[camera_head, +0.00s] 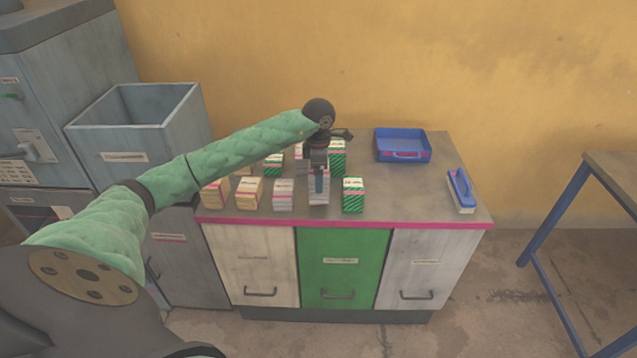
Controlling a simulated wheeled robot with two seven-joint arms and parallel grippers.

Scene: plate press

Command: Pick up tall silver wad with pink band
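My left arm comes in from the left, and its gripper (319,182) points down at the silver wad (319,198) in the front row on the cabinet top. This wad looks taller than the silver wad (283,195) to its left. The gripper hides its upper part, and I cannot make out a pink band clearly. I cannot tell whether the fingers are around the wad, touching it or just above it. My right gripper is not in view.
Tan wads (249,193) stand to the left and a green striped wad (353,196) close to the right. More wads, including a green one (338,160), stand behind. A blue tray (403,146) and a blue-handled brush-like tool (461,190) lie farther right. The counter's front right is clear.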

